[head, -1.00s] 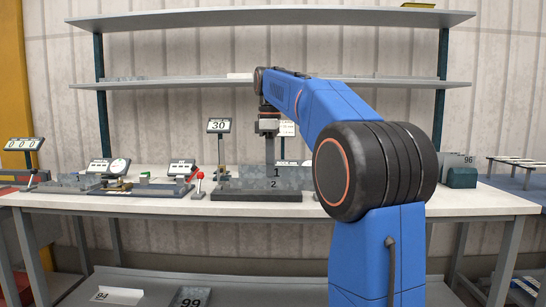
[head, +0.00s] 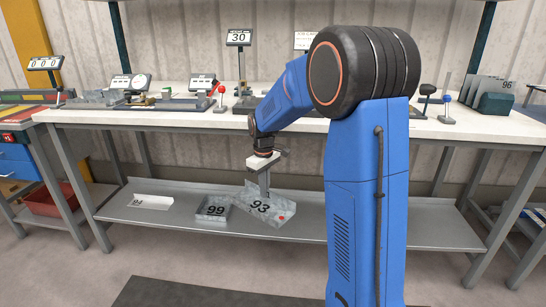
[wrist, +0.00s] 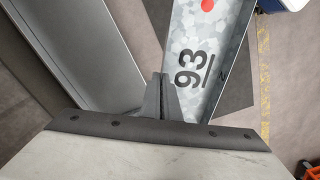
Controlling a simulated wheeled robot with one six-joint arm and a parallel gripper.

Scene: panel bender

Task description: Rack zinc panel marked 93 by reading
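The zinc panel marked 93 (head: 262,206) is a shallow mottled grey tray with a red dot. It is tilted at the front of the lower shelf, beside the panel marked 99 (head: 213,210). In the wrist view the panel marked 93 (wrist: 205,75) shows above the floor, clear of the grey shelf surface. My gripper (head: 265,192) points down at its left edge. In the wrist view my gripper's fingers (wrist: 158,90) are close together on the panel's side wall. A display reading 30 (head: 238,37) stands on the bench.
A panel marked 94 (head: 151,201) lies on the lower shelf (head: 310,227). Grey panels stand upright at the bench's right, one marked 96 (head: 508,84), by a dark green block (head: 496,103). Gauges and a red-knobbed lever (head: 220,92) crowd the bench's left. A dark mat (head: 170,292) lies on the floor.

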